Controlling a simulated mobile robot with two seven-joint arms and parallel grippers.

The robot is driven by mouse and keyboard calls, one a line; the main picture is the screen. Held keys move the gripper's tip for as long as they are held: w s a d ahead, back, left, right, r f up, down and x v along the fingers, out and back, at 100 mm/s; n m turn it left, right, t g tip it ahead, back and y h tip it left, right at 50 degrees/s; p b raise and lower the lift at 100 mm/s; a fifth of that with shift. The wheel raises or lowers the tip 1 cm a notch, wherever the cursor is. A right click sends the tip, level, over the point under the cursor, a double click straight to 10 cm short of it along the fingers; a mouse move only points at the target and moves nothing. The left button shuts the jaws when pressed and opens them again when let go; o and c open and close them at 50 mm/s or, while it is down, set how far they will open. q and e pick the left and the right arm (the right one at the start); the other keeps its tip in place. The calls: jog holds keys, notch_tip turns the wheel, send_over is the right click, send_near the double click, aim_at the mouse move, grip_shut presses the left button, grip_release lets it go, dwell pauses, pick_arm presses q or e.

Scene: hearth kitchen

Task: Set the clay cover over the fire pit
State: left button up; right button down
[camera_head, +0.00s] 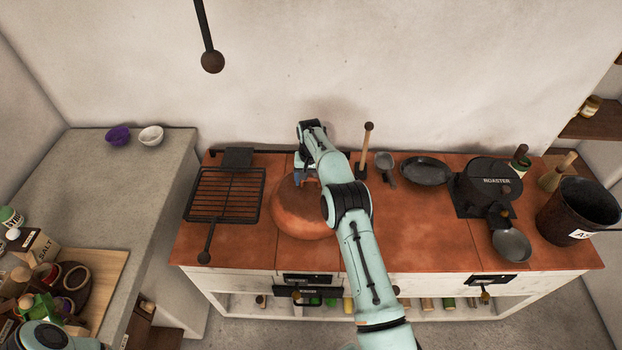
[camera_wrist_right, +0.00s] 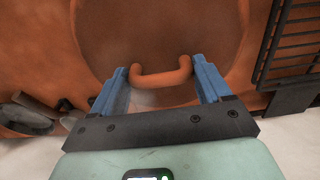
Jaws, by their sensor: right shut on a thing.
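The clay cover (camera_head: 298,222) is a round, orange-brown dome on the terracotta hearth top, between the grill rack and the pans. In the right wrist view its surface (camera_wrist_right: 150,30) fills the middle, with a looped handle (camera_wrist_right: 162,78) on it. My right gripper (camera_head: 304,178) is over the cover, and its blue fingers (camera_wrist_right: 160,70) are shut on the handle. My forearm hides the cover's right side. The fire pit is not visible; I cannot tell whether the cover rests on the surface or hangs just above it. My left gripper is out of view.
A black grill rack (camera_head: 226,194) lies close left of the cover. To the right are a small pan (camera_head: 384,163), a skillet (camera_head: 427,171), a roaster (camera_head: 488,184) and an ash bucket (camera_head: 577,210). A dark rod with a ball end (camera_head: 212,62) hangs above.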

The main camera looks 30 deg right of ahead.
jog(key=shift+w+a+r, duration=0.1)
jog(key=shift+w, duration=0.05)
grip_release()
jog(key=shift+f, duration=0.25)
jog(key=shift+r, duration=0.15)
